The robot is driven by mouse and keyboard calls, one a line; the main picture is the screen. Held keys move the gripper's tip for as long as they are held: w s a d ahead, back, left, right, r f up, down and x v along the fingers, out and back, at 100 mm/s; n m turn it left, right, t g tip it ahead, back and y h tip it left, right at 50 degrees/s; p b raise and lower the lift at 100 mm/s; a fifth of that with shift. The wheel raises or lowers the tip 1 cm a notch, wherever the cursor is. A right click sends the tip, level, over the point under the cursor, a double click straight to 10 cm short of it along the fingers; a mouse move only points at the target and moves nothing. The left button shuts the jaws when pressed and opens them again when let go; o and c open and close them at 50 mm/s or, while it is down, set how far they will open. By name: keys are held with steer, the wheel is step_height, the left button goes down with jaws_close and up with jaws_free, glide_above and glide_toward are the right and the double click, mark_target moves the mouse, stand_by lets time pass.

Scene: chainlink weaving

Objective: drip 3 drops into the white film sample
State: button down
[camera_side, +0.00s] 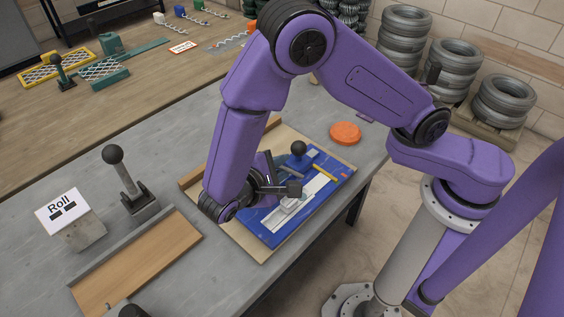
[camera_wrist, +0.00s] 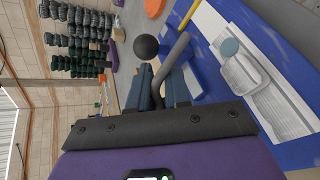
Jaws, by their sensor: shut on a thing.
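My gripper (camera_side: 268,184) is low over a blue board (camera_side: 327,190) in the side view. In the wrist view its two dark jaws (camera_wrist: 161,84) are shut on a grey bent rod (camera_wrist: 174,58). A black ball (camera_wrist: 146,47) shows just beyond the jaws; whether it is joined to the rod cannot be told. The ball also shows in the side view (camera_side: 298,148). A white strip (camera_side: 313,189) lies on the blue board, to the right in the wrist view (camera_wrist: 285,112). A pale grey block (camera_wrist: 241,74) and a blue-grey disc (camera_wrist: 229,47) are on it. I see no drops.
A yellow bar (camera_side: 325,171) lies on the blue board, and an orange disc (camera_side: 345,132) lies behind it. A wooden slab (camera_side: 139,263) lies in front. Grey table between is clear.

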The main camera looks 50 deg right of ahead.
step_height(320, 180, up, 7)
stand_by(1.1)
steer(key=n+g+h, duration=0.2)
steer(key=n+h, duration=0.2)
steer(key=n, duration=0.2)
steer(key=shift+h, duration=0.3)
stand_by(0.5)
